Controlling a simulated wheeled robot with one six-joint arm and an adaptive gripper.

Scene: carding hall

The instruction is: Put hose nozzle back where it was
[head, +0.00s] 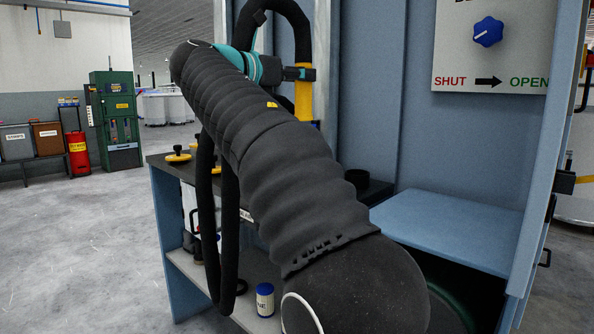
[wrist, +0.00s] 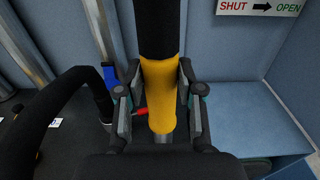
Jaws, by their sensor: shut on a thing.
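The hose nozzle shows as a yellow tube (head: 303,100) below a black hose (head: 293,22) that arches over in the head view. In the wrist view the yellow nozzle (wrist: 160,75) stands roughly upright between the fingers, with a black part above it. My gripper (head: 300,73) is shut on the yellow part; both fingers (wrist: 160,105) flank it in the wrist view.
A dark worktop carries a yellow-and-black knob (head: 178,154) and a black round cup (head: 357,180). A blue ledge (head: 440,228) is clear at right, below a SHUT/OPEN panel (head: 465,60) with a blue dial (head: 488,32). A blue-lidded jar (head: 265,300) stands on the lower shelf.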

